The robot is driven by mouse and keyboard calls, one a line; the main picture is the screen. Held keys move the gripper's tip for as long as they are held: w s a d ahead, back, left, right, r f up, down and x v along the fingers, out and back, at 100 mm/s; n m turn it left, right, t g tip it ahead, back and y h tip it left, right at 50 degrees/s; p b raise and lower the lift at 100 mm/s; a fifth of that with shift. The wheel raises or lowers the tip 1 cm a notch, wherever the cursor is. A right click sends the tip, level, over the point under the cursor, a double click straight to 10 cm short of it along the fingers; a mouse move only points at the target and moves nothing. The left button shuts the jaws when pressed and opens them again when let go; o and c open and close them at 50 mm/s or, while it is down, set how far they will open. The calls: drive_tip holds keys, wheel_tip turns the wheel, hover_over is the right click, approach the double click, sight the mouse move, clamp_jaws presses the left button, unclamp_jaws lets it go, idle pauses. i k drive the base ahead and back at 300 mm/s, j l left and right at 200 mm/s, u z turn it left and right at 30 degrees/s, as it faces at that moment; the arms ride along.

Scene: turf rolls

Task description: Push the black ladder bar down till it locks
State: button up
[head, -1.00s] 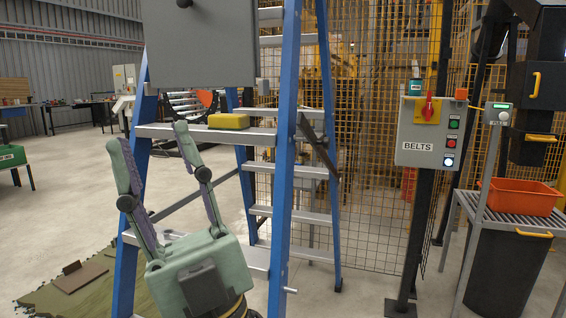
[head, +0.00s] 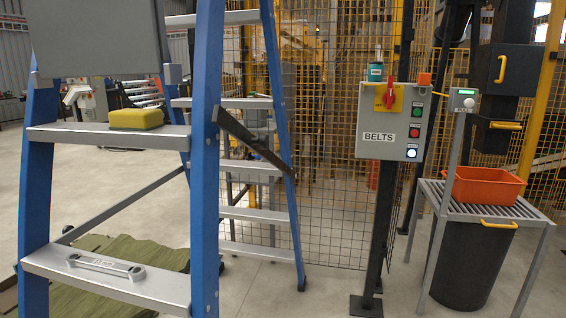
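The black ladder bar (head: 252,142) shows in the head view on the right side of the blue stepladder (head: 207,150). It slants from high on the front rail down to the rear rail on the right. It looks like one straight piece; whether it is locked cannot be told. My gripper is not in view.
A yellow sponge-like block (head: 136,118) lies on an upper step and a grey handle-shaped piece (head: 105,266) on a lower step. A grey panel (head: 95,38) covers the ladder's upper left. A BELTS control box (head: 391,122) and an orange bin (head: 487,187) stand right. Floor between is clear.

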sight(221, 118)
drive_tip(key=i+l+z, duration=0.1)
drive_tip(key=l, duration=0.3)
drive_tip(key=i+l+z, duration=0.1)
drive_tip(key=i+l, duration=0.45)
drive_tip(key=l, duration=0.2)
drive_tip(key=l+z, duration=0.05)
